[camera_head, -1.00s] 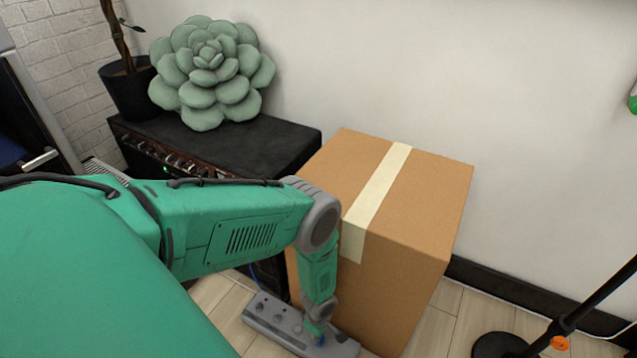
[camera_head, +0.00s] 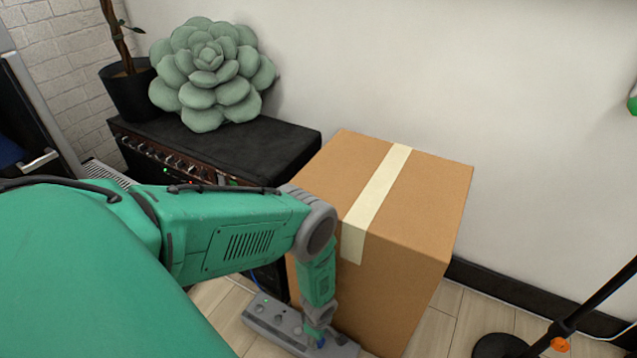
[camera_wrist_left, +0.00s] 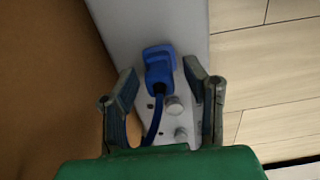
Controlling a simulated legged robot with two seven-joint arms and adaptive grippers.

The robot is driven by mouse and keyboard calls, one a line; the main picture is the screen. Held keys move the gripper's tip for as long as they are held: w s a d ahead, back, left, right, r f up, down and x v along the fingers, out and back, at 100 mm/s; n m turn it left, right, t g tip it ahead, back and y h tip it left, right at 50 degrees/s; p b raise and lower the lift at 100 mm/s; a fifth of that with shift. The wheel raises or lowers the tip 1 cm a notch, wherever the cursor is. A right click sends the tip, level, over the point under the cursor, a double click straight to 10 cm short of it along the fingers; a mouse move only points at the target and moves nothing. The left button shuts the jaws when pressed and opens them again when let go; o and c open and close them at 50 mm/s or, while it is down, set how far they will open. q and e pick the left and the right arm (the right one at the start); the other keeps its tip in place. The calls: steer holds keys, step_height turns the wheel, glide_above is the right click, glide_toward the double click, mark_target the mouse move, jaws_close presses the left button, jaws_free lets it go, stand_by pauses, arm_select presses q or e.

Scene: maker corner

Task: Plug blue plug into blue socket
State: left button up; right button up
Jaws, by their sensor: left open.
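The blue plug (camera_wrist_left: 158,80), with a blue cable trailing from it, is at a blue square piece (camera_wrist_left: 157,54) on the grey power strip (camera_wrist_left: 165,20) in the left wrist view. I cannot tell how far it is seated, or whether the square is the blue socket. My left gripper (camera_wrist_left: 168,78) is open, with one finger on each side of the plug and visible gaps between. In the head view the left gripper (camera_head: 316,332) is over the right part of the power strip (camera_head: 268,318), where a little blue (camera_head: 320,342) shows. My right gripper is not in view.
A tall cardboard box (camera_head: 415,200) stands right beside the strip and arm. A black amplifier (camera_head: 250,150) with a succulent cushion (camera_head: 210,75) is behind. A stand (camera_head: 500,346) is at the lower right. Wooden floor (camera_head: 440,325) is bare between box and stand.

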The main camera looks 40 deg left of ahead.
arm_select(q)
step_height(320, 180, up, 12)
stand_by(0.6)
stand_by(0.4)
steer(key=s+d+r+m, duration=0.3)
steer(key=s+r+m, duration=1.3)
steer(key=r+m, duration=0.4)
step_height(320, 180, up, 16)
steer(key=m+p, duration=0.1)
steer(key=p, duration=1.7)
steer(key=shift+w+r+t, duration=0.25)
steer(key=shift+t, duration=0.05)
steer(key=shift+a+f, duration=0.1)
